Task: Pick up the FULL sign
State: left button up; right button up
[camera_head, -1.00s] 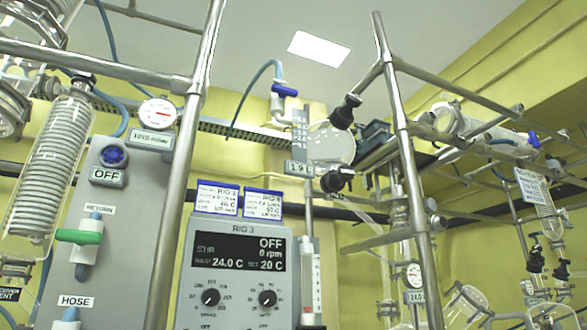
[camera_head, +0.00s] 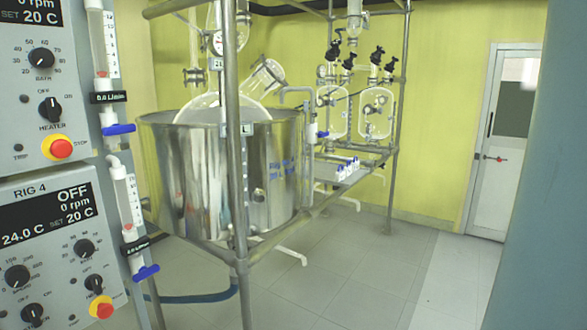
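I cannot make out a sign that clearly reads FULL. A small label (camera_head: 246,129) ends in what looks like an L at the front post of the steel vessel's frame. I cannot tell whether it is the FULL sign. Another small tag (camera_head: 217,63) hangs higher, under a round gauge, and its text is too small to read surely. Neither of my grippers is in view.
A large steel vessel (camera_head: 222,180) with glassware above stands inside a pipe frame (camera_head: 243,285). Control panels (camera_head: 50,250) fill the left side. A blue-grey surface (camera_head: 545,190) blocks the right. Tiled floor (camera_head: 370,280) is clear toward a white door (camera_head: 490,165).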

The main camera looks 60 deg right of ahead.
aim_at(356, 164)
jog(key=k+l+z, duration=0.1)
jog(key=l+z, duration=0.15)
jog(key=z, duration=0.15)
jog(key=l+z, duration=0.25)
jog(key=z, duration=0.2)
jog(key=l+z, duration=0.5)
jog(key=l, duration=0.45)
jog(key=l+z, duration=0.15)
jog(key=l, duration=0.45)
jog(key=i+l+z, duration=0.1)
jog(key=l, duration=0.45)
jog(key=i, duration=0.35)
